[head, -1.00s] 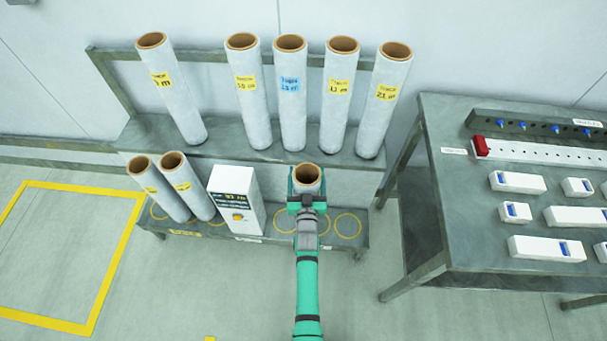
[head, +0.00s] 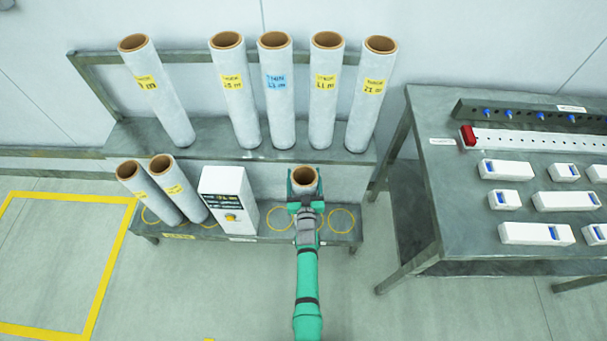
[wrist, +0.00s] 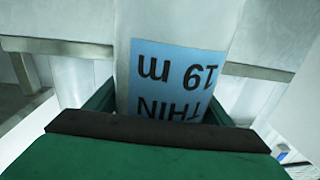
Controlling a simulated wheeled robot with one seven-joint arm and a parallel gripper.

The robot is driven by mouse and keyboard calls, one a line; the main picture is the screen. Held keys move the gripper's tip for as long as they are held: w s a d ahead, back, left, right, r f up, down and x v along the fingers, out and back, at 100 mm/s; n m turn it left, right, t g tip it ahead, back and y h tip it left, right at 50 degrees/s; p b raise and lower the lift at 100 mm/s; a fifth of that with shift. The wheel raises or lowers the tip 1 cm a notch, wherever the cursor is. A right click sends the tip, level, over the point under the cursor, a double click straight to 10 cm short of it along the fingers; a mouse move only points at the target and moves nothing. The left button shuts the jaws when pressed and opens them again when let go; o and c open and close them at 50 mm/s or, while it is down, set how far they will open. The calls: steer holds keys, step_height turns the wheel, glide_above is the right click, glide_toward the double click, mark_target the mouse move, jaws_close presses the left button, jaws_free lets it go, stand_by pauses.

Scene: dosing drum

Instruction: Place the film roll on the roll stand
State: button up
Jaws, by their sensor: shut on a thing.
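My green gripper (head: 304,190) is shut around a white film roll (head: 304,174) with a brown core. In the wrist view the held roll (wrist: 178,35) has a blue label with upside-down text reading "THIN 19 m". The roll is over the lower shelf (head: 350,236) of the roll stand, near the yellow ring marks; my arm hides its foot, so I cannot tell whether it touches the shelf. Two rolls with yellow labels (head: 142,190) stand at the left of that shelf. A white box with a display (head: 229,205) stands between them and my gripper.
Several rolls stand on the upper shelf (head: 205,135), one with a blue label (head: 277,95). Empty yellow rings (head: 342,220) show on either side of my gripper. A metal table (head: 440,200) with white devices is at the right.

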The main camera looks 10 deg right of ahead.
steer(key=shift+a+r, duration=0.1)
steer(key=o, duration=2.1)
steer(key=shift+f, duration=0.2)
steer(key=shift+r, duration=0.1)
steer(key=s+a+r+n+y, duration=0.1)
steer(key=s+a+r, duration=0.15)
steer(key=s, duration=0.85)
steer(key=s+a+r+g, duration=0.1)
steer(key=s+a, duration=0.3)
steer(key=s, duration=0.7)
steer(key=s+a+r+n+y, duration=0.1)
steer(key=s+a+r, duration=0.15)
steer(key=s, duration=0.85)
steer(key=shift+g+y, duration=0.6)
steer(key=shift+y, duration=0.1)
steer(key=s+a+r, duration=0.1)
steer(key=s+r, duration=0.3)
steer(key=r, duration=0.1)
steer(key=s+a+r, duration=0.2)
steer(key=s+r, duration=0.3)
steer(key=r, duration=0.1)
steer(key=s+a+r, duration=0.2)
steer(key=s+r, duration=0.3)
steer(key=shift+a+r, duration=0.2)
